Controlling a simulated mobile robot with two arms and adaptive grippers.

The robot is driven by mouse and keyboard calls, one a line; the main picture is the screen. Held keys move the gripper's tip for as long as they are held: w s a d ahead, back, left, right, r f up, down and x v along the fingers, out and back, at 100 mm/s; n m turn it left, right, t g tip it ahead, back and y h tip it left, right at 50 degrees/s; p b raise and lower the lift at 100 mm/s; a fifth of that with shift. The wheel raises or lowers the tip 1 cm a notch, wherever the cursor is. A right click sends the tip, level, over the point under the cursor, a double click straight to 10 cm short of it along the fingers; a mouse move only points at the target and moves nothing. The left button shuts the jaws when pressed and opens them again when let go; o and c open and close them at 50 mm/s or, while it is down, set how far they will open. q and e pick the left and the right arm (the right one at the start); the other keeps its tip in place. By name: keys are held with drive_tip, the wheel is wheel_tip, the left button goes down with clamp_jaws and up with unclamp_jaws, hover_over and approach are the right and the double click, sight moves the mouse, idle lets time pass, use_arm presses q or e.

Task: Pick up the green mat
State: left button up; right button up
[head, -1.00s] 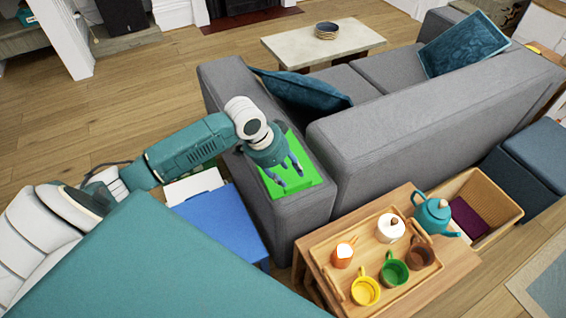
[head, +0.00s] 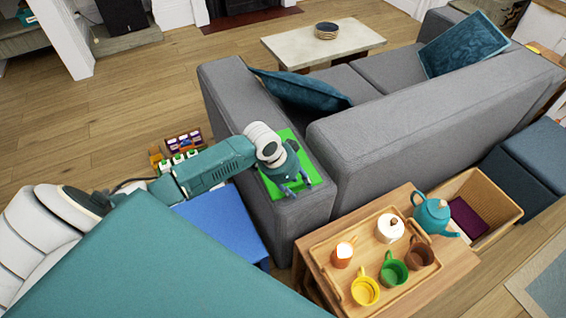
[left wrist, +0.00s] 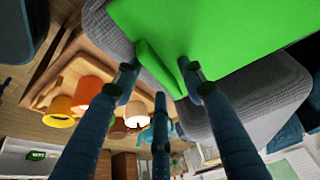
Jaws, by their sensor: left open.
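The bright green mat (head: 312,168) lies on top of the near armrest of the grey sofa. My left gripper (head: 293,187) is over the mat's near part and hides some of it. In the left wrist view the mat (left wrist: 225,28) fills the top, with a narrow green strip (left wrist: 156,66) along its edge between the fingertips. My left gripper (left wrist: 160,82) is open there, its fingers spread at the mat's edge. I cannot tell whether they touch it. My right gripper is not in view.
A wooden side table (head: 448,262) holds a tray (head: 317,257) with mugs, a candle and a white pot. A teal teapot (head: 432,214) stands at its corner. A blue surface (head: 222,219) is left of the armrest (head: 300,218). A basket (head: 486,186) is at right.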

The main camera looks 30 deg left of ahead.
use_arm(q)
drive_tip(key=shift+f, duration=0.15)
drive_tip(key=shift+c, duration=0.2)
clamp_jaws()
